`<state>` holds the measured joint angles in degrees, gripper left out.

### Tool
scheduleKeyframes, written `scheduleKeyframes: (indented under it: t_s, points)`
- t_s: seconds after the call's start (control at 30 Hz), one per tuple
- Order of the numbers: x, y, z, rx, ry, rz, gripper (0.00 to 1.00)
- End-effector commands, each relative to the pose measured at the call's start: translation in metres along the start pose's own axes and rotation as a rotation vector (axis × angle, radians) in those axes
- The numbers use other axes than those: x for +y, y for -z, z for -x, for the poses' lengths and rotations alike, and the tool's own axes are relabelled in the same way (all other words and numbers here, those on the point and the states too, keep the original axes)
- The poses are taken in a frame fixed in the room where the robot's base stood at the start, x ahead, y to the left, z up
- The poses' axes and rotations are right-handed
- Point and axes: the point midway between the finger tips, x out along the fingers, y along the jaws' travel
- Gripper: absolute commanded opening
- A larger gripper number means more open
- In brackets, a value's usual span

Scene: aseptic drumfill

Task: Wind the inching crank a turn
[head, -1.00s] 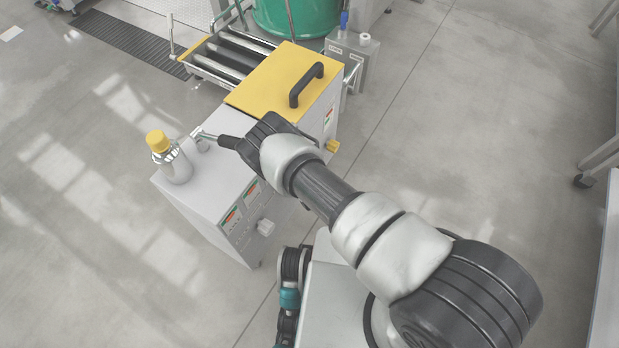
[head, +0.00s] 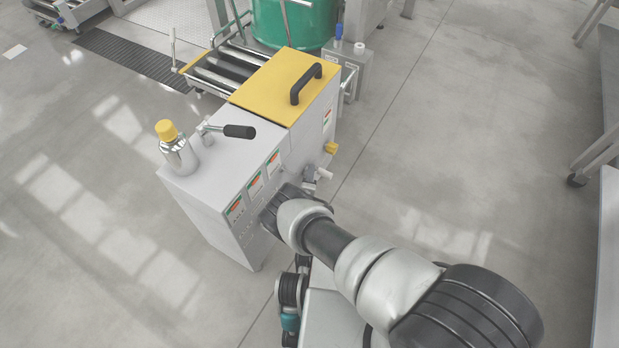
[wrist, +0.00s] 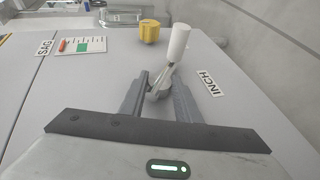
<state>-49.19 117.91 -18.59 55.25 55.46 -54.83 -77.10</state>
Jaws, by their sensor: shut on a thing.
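The inching crank has a white handle (head: 323,174) that sticks out from the cabinet's long side face. In the wrist view its white handle (wrist: 178,42) stands tilted to the right just beyond my fingertips, beside a label reading INCH (wrist: 211,83). My gripper (wrist: 160,92) is shut on the grey lower part of the crank. In the head view the dark body of my gripper (head: 285,203) is close to the cabinet's side face, and its fingertips are mostly hidden there.
A yellow knob (wrist: 149,32) sits beyond the crank. Open floor lies to the right.

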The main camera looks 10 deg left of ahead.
Motion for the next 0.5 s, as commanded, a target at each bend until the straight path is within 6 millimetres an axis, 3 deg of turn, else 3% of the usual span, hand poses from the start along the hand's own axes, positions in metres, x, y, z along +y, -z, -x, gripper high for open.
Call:
scheduleKeyframes:
  t_s: [0.37,0.4,0.5]
  points:
    - [0.0062,0.0049,-0.0028,0.009,-0.015,-0.001,0.0]
    - [0.0063,0.0049,-0.0029,0.009,-0.015,-0.001,0.35]
    - [0.0054,0.0044,-0.0026,0.008,-0.013,-0.001,0.51]
